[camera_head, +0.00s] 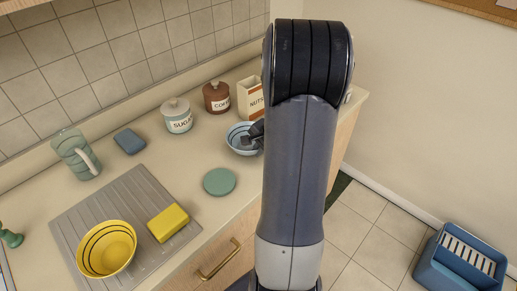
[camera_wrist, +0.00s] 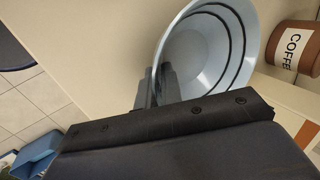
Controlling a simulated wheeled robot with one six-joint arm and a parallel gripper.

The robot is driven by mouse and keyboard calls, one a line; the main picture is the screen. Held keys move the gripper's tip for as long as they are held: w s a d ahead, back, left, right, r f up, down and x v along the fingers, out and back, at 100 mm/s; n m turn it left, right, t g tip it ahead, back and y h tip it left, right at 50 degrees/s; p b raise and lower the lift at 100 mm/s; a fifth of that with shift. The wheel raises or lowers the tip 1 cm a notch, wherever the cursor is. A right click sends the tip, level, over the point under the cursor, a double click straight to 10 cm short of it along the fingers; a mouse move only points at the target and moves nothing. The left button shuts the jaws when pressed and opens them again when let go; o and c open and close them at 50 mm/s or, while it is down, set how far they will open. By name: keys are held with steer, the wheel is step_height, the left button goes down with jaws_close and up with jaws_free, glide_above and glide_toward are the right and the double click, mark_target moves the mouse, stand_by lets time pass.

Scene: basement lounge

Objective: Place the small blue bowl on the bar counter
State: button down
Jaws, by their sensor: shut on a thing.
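The small blue bowl (camera_head: 238,135) is light blue with dark rings inside. In the head view it is upright at the counter, left of my arm, and I cannot tell whether its base touches the surface. My gripper (camera_head: 256,135) is shut on its right rim, partly hidden behind my arm. In the wrist view the bowl (camera_wrist: 206,50) fills the top middle, with my gripper's fingers (camera_wrist: 157,86) on its near wall. The counter (camera_head: 185,165) is beige and runs along the tiled wall.
Near the bowl stand a sugar jar (camera_head: 177,115), a coffee jar (camera_head: 216,96), a nuts box (camera_head: 250,98) and a green disc (camera_head: 219,181). Further left are a yellow bowl (camera_head: 106,249), yellow sponge (camera_head: 168,222), glass jug (camera_head: 75,154) and blue block (camera_head: 129,141). A blue crate (camera_head: 440,270) is on the floor.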

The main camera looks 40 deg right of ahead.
steer(key=shift+f, duration=0.15)
steer(key=c, duration=1.6)
jaws_free()
steer(key=shift+r, duration=0.35)
steer(key=v, duration=1.1)
steer(key=shift+s+r, duration=0.25)
steer(key=shift+r, duration=0.05)
